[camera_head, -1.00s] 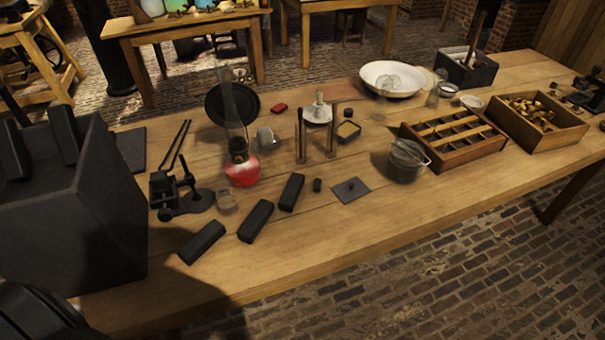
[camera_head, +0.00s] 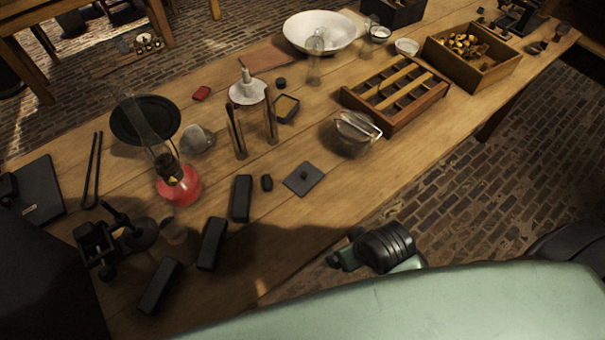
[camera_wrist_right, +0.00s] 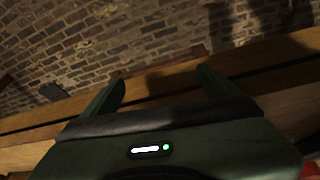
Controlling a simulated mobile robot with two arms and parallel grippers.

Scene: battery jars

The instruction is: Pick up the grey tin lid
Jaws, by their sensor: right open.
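The grey tin lid (camera_head: 304,178) looks like a flat, dark grey square plate with a small knob. It lies flat on the wooden bench near the front edge in the head view. My right gripper (camera_wrist_right: 160,78) is open and empty in the right wrist view, with its two green fingers apart over the bench edge and brick. In the head view my right arm's dark wrist part is at the bottom, nearer the front than the lid and apart from it. The lid is not seen in the wrist view. My left gripper is not in view.
Dark blocks (camera_head: 242,198) lie left of the lid, with a small black piece (camera_head: 267,183) between. A red lamp (camera_head: 178,185) stands farther left. Bench around the lid's front is clear.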

